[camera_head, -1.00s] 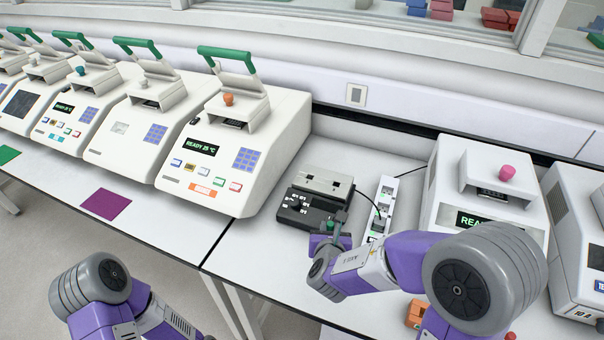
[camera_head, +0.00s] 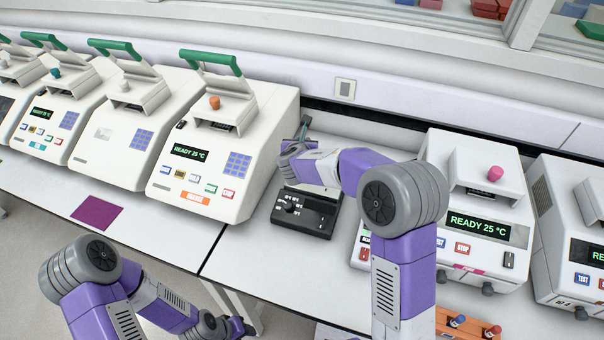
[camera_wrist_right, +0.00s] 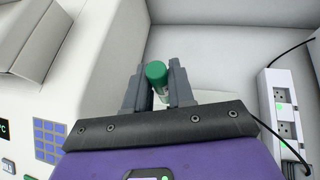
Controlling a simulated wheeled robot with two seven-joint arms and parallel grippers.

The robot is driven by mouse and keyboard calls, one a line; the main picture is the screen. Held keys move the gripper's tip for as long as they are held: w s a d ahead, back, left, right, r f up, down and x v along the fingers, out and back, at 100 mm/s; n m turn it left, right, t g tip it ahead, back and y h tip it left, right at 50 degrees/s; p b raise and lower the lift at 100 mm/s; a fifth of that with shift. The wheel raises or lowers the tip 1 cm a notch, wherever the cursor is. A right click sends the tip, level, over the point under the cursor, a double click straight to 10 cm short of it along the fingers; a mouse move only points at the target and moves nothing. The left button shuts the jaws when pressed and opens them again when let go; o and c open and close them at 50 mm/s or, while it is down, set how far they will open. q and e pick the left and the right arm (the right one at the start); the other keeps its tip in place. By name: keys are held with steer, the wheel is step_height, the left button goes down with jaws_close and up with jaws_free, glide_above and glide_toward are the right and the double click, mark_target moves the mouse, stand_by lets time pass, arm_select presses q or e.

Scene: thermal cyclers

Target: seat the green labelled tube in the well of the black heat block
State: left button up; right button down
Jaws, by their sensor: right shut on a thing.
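The green tube (camera_wrist_right: 157,73) is gripped upright or nearly so between the two grey fingers of my right gripper (camera_wrist_right: 160,88); its label cannot be made out. In the head view my right gripper (camera_head: 303,130) is over the back of the black heat block (camera_head: 308,213), beside the big white cycler. My right forearm covers the block's rear part, so its well is hidden. The block's black front with white-marked controls shows. My left gripper (camera_head: 240,327) is low at the bottom of the head view, partly cut off; its fingers are unclear.
A white cycler (camera_head: 200,180) reading READY 25 °C stands left of the block, another (camera_head: 478,225) to the right. A white power strip (camera_wrist_right: 285,110) lies right of my right gripper. An orange rack (camera_head: 465,322) is at the front edge. A purple mat (camera_head: 97,212) lies left.

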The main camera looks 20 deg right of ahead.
step_height(320, 180, down, 5)
steer(key=shift+w+r+b, duration=0.1)
steer(key=shift+r+b, duration=0.1)
steer(key=shift+b, duration=0.15)
step_height(320, 180, down, 4)
steer(key=shift+r, duration=0.15)
steer(key=shift+b, duration=0.35)
steer(key=shift+f, duration=0.2)
steer(key=c, duration=1)
jaws_free()
steer(key=shift+o, duration=0.2)
steer(key=shift+r, duration=0.1)
